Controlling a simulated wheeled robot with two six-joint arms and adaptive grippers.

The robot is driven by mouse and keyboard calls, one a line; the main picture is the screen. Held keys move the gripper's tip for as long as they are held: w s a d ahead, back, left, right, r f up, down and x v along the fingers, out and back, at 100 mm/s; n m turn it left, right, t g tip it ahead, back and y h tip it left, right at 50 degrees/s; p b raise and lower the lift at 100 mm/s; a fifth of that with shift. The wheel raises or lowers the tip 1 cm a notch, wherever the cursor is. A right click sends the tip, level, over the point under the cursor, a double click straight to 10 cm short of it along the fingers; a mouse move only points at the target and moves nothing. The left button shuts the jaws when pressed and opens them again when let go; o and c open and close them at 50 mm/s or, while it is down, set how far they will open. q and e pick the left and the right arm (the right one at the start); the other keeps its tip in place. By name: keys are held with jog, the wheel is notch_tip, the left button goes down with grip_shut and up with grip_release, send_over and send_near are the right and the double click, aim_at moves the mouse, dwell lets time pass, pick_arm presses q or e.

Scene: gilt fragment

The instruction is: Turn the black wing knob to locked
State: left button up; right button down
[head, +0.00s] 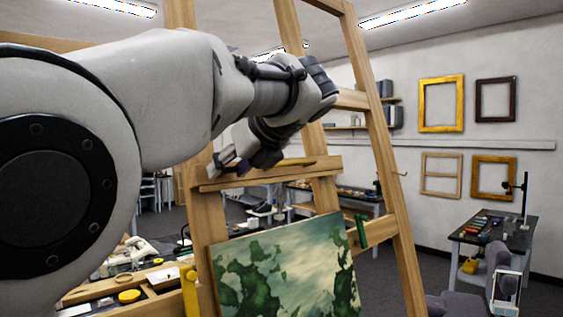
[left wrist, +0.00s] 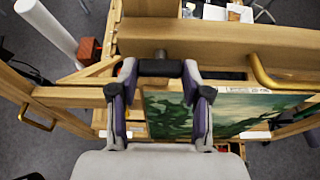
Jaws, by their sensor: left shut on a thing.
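The black wing knob (left wrist: 160,67) shows in the left wrist view as a short dark bar on a grey stem, in front of a wooden beam of the easel. My left gripper (left wrist: 160,69) is shut on it, with one fingertip at each end of the bar. In the head view my left gripper (head: 238,165) reaches down to the easel's crossbar, and the knob is hidden there or too small to make out. The wooden easel (head: 390,200) stands upright. I cannot read any locked mark.
A green landscape painting (head: 290,270) rests on the easel below the gripper. A brass hook (left wrist: 262,76) sits close right of the fingers in the left wrist view. A cluttered bench (head: 165,293) is at lower left, and a side table (head: 490,232) at right.

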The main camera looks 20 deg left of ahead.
pick_arm(q)
jog(key=o, duration=1.2)
jog(key=shift+a+f, duration=0.1)
jog(key=shift+a, duration=0.05)
jog(key=shift+c, duration=0.2)
jog(key=shift+w+a+f, duration=0.1)
jog(key=shift+w+a, duration=0.1)
jog(key=shift+a, duration=0.15)
jog(key=v, duration=1.2)
jog(key=shift+w+a, duration=0.1)
